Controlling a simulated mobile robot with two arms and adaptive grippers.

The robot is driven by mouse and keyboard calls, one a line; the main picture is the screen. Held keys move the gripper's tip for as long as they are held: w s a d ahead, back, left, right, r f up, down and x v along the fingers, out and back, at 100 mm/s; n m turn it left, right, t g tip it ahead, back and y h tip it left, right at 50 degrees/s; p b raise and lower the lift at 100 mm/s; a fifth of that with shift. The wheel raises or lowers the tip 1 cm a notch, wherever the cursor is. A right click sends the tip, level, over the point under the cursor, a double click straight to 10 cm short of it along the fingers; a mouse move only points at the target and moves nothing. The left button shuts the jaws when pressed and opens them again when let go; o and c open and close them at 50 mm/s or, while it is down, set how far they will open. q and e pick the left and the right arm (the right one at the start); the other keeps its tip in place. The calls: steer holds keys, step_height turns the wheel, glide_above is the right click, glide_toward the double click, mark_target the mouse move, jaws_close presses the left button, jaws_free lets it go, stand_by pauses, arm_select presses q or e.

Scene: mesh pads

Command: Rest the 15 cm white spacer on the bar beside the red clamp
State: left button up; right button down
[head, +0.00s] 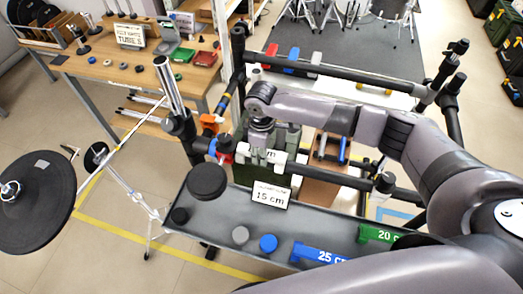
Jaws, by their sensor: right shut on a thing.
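The white spacer (242,150) is in the grip of my right gripper (259,156), which is shut on it from above. Part of its "cm" lettering shows beside the fingers. The spacer is at the black bar (315,176), just right of the red clamp (226,158). I cannot tell whether it touches the bar or hangs slightly above it. The red clamp sits at the bar's left end, near a blue piece. My left gripper is not in view.
Below the bar, a grey tray (220,217) holds a "15 cm" sign (271,195), a blue 25 cm spacer (320,255), a green 20 cm spacer (378,233) and round pads. An upright post (170,88) and a black cymbal pad (38,200) stand left.

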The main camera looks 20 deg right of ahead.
steer(key=c, duration=1.2)
jaws_free()
step_height(320, 180, up, 12)
